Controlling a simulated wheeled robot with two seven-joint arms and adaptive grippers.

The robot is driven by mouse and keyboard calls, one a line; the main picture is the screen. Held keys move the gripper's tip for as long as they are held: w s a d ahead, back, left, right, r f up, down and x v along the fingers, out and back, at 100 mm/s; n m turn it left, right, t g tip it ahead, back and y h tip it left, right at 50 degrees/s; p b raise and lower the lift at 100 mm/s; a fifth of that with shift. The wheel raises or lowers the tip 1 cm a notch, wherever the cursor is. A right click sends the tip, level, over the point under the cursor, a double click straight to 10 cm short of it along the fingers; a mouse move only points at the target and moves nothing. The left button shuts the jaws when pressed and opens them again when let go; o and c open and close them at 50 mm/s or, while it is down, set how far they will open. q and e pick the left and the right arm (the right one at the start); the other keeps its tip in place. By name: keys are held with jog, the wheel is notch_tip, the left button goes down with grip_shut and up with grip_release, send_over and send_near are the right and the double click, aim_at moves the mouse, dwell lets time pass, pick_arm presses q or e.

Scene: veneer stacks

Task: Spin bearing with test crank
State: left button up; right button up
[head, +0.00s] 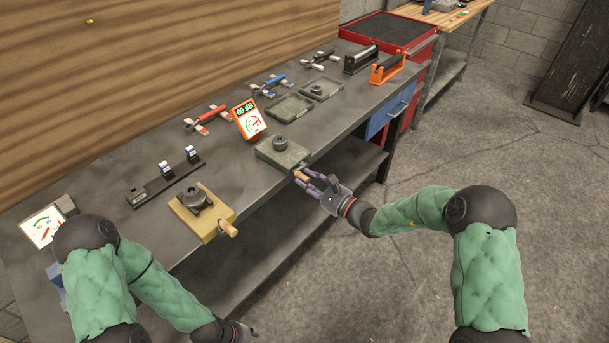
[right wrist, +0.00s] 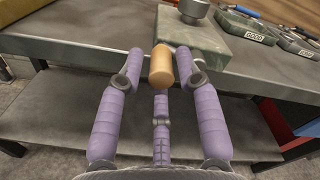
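A grey-green block with a dark bearing (head: 281,143) on top sits at the bench's front edge; its wooden crank handle (head: 301,176) sticks out over the edge. My right gripper (head: 309,181) is at this handle. In the right wrist view the handle (right wrist: 161,68) lies between the spread purple fingers, with gaps on both sides, so the gripper is open. The block (right wrist: 190,32) is just beyond the fingertips. A yellow block (head: 214,229) with a second bearing (head: 195,199) and wooden handle (head: 229,229) sits further left. My left gripper (head: 246,331) is low at the bottom edge, partly cut off.
An orange-framed gauge (head: 249,120) stands behind the grey-green block, and a white gauge (head: 43,226) at the far left. A black rail (head: 165,180), flat trays (head: 290,106) and several coloured-handled tools lie along the bench (head: 110,240). A lower shelf (head: 270,228) runs beneath.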

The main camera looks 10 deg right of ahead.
jog(key=shift+d, duration=0.1)
jog(key=v, duration=0.7)
jog(key=shift+p, duration=0.45)
jog(key=shift+f, duration=0.1)
dwell(0.4)
